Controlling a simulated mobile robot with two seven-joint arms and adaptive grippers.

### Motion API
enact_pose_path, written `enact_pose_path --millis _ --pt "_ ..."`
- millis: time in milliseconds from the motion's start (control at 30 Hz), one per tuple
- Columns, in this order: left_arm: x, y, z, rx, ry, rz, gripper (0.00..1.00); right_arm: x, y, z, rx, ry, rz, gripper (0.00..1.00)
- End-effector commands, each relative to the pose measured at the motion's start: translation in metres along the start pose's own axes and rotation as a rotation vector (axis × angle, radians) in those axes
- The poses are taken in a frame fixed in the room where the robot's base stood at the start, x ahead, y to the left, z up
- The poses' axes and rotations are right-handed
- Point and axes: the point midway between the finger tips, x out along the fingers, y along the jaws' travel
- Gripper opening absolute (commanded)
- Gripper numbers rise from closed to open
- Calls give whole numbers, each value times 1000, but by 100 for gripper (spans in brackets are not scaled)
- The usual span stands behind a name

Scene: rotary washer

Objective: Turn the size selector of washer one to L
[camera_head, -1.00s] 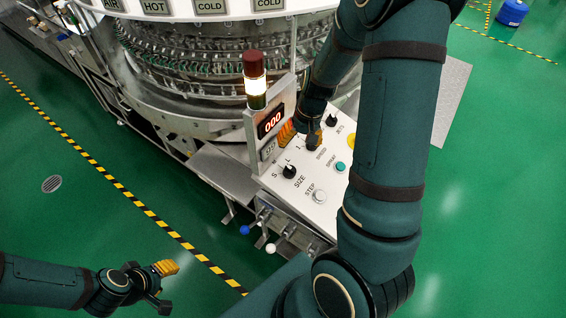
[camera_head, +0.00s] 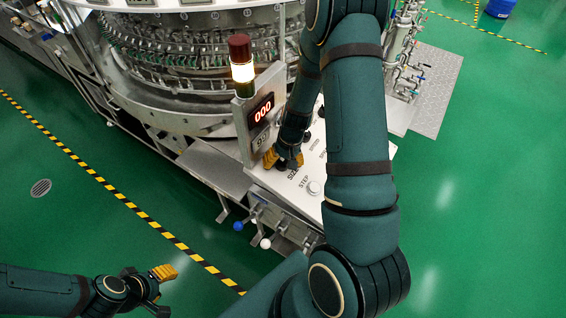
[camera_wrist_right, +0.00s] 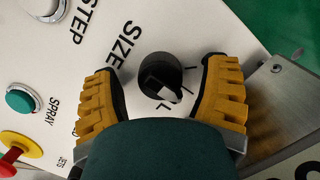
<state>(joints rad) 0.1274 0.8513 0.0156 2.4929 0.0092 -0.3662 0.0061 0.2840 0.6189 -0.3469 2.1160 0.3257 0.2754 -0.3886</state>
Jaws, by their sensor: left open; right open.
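The size selector is a black knob (camera_wrist_right: 160,77) beside the word SIZE on the white panel (camera_wrist_right: 90,40) of the washer. In the right wrist view it stands between the two yellow fingers of my open right gripper (camera_wrist_right: 165,92), with a gap on each side. The S mark is not visible there; part of the lettering near the knob is covered. In the head view my right gripper (camera_head: 284,159) is over the panel at the knob and hides most of it. My left gripper (camera_head: 164,290) is open and empty at the lower left, away from the washer.
A display reading 000 (camera_head: 263,111) and a lit signal tower (camera_head: 242,70) stand close left of my right gripper. The STEP button (camera_head: 314,187) is nearby. The wrist view shows a green SPRAY button (camera_wrist_right: 22,100) and a red-yellow button (camera_wrist_right: 18,146).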

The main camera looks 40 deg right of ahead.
Motion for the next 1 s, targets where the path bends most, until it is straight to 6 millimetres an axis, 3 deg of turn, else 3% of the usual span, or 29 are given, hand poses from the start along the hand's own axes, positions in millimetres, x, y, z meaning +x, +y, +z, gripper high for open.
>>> enact_pose_path --millis 233,433,1000 --pt "0 0 0 0 0 0 47 0 0 0 0 0 0 75" --pt "0 0 0 0 0 0 47 0 0 0 0 0 0 5" --pt "4 -2 2 1 -3 0 47 1 0 1 98 -2 -19 2"
